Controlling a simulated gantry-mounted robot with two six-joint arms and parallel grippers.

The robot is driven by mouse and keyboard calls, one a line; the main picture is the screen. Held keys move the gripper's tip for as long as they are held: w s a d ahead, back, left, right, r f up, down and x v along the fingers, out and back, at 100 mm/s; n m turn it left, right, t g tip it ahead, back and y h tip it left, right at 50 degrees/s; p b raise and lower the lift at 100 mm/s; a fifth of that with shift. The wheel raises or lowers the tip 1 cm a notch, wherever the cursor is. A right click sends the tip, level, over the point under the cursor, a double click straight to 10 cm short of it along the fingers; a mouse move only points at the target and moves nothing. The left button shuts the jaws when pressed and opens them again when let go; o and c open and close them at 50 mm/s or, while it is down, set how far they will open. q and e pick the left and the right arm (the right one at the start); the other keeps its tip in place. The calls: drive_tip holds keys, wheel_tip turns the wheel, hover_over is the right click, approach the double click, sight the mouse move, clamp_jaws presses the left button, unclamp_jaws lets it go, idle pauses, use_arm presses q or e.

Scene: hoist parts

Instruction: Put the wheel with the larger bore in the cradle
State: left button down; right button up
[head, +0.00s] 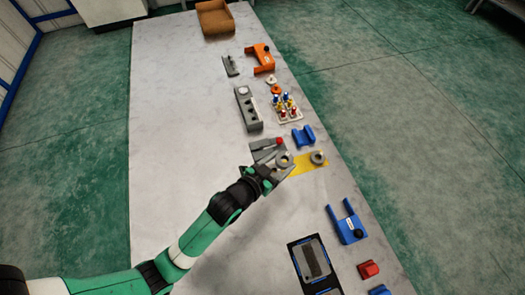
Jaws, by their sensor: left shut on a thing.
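Two grey ring-shaped wheels show in the head view: the left wheel (284,160) at my gripper's tips, and the right wheel (318,157) on a yellow mat. Their bores are too small here to compare. My left gripper (277,169) is shut on the left wheel, low over the mat's left end. Whether that wheel is clear of the mat cannot be told. A blue U-shaped block (303,137), which looks like the cradle, stands just beyond the wheels and looks empty. My right gripper is not in view.
The yellow mat (308,168) lies under the right wheel. A grey fixture with a red knob (279,141) is close beyond my gripper. A blue bracket (350,230) and a black tray (297,262) stand nearer. Several parts line the far right side; the table's left is clear.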

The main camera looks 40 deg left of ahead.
use_arm(q)
drive_tip(key=w+a+f+b, duration=0.3)
drive_tip(key=a+f+b, duration=0.1)
drive_tip(key=a, duration=0.5)
drive_tip(key=b, duration=0.3)
hover_over(259, 152)
drive_tip(key=d, duration=0.1)
wheel_tip(259, 152, down, 5)
drive_tip(key=shift+s+d+r, duration=0.1)
drive_tip(key=shift+a, duration=0.25)
drive_tip(key=f, duration=0.1)
drive_tip(key=f+b, duration=0.1)
drive_tip(key=f, duration=0.1)
drive_tip(key=shift+w+a+f, duration=0.1)
drive_tip(key=shift+w+a, duration=0.15)
drive_tip(key=shift+a, duration=0.1)
drive_tip(key=shift+f+b, duration=0.4)
drive_tip(key=shift+r, duration=0.15)
drive_tip(key=shift+c, duration=0.2)
unclamp_jaws()
